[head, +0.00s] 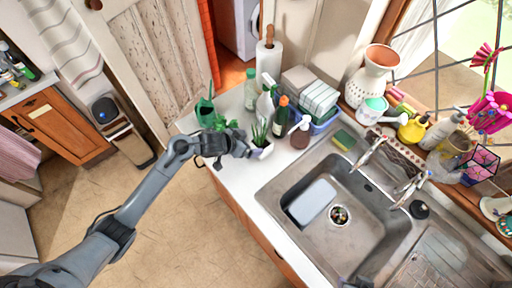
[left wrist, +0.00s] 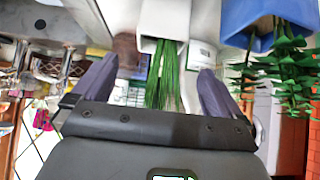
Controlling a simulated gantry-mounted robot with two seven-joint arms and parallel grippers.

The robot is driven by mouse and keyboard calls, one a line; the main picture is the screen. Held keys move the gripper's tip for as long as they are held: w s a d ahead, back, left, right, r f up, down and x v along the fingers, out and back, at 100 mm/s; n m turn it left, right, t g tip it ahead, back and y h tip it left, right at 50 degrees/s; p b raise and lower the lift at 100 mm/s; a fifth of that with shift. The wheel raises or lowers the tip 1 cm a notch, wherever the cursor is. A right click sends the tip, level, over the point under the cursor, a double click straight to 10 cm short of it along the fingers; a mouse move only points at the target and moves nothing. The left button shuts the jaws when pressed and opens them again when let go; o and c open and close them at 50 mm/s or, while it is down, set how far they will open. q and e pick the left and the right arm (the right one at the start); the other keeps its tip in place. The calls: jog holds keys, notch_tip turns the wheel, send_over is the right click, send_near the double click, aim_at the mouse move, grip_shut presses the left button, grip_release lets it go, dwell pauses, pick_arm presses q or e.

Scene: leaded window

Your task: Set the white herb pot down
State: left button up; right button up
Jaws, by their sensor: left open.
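The white herb pot (head: 263,151), with thin green chive-like leaves, stands upright on the white countertop near its front edge, left of the sink. My left gripper (head: 244,150) is just left of it, with its fingers pointing at it. In the left wrist view, which is upside down, the white pot (left wrist: 166,20) shows at the top between the two open fingers of my left gripper (left wrist: 157,85), and its leaves hang into the gap. I see a gap between the pot and each finger. My right gripper is not in view.
A blue pot (left wrist: 262,22) with a leafy plant is close beside the gripper. Behind the herb pot are bottles, including a brown soap bottle (head: 300,138). The steel sink (head: 275,187) lies to the right. Countertop (head: 232,178) in front of the gripper is clear.

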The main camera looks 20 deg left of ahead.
aim_at(266, 141)
pick_arm(q)
jog(key=shift+b+x, duration=0.4)
jog(key=shift+x, duration=4.45)
jog(key=c, duration=1.3)
jog(key=shift+c, duration=0.2)
jog(key=shift+r, duration=0.15)
